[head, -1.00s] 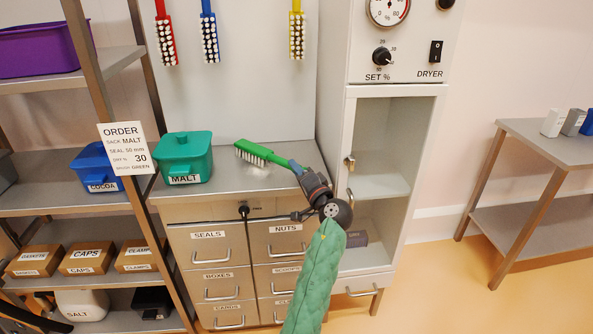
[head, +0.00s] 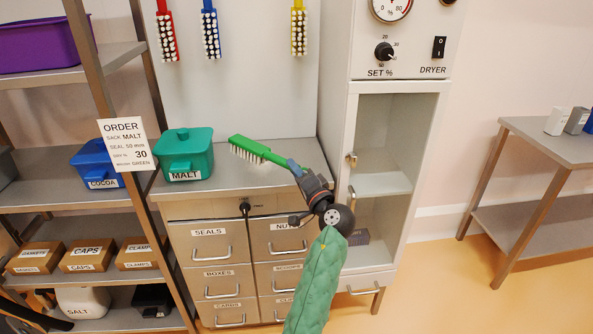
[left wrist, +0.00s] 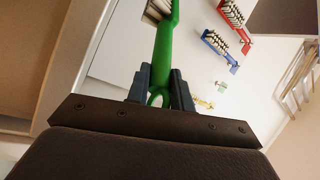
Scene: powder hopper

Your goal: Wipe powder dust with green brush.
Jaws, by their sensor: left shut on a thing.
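The green brush (head: 259,151) is over the steel counter top (head: 235,186), with its white bristles facing down. My left gripper (head: 297,169) is shut on the end of its handle. In the left wrist view the green handle (left wrist: 163,62) stands between the two dark fingers (left wrist: 160,90), with part of the bristles at the top edge. I cannot tell whether the bristles touch the counter. No powder dust shows clearly on the counter now. My right gripper is not in view.
A teal MALT bin (head: 186,155) stands on the counter left of the brush. Red (head: 167,36), blue (head: 210,34) and yellow (head: 299,32) brushes hang on the wall panel. The dryer cabinet (head: 392,160) stands to the right. An order card (head: 127,146) hangs at the left.

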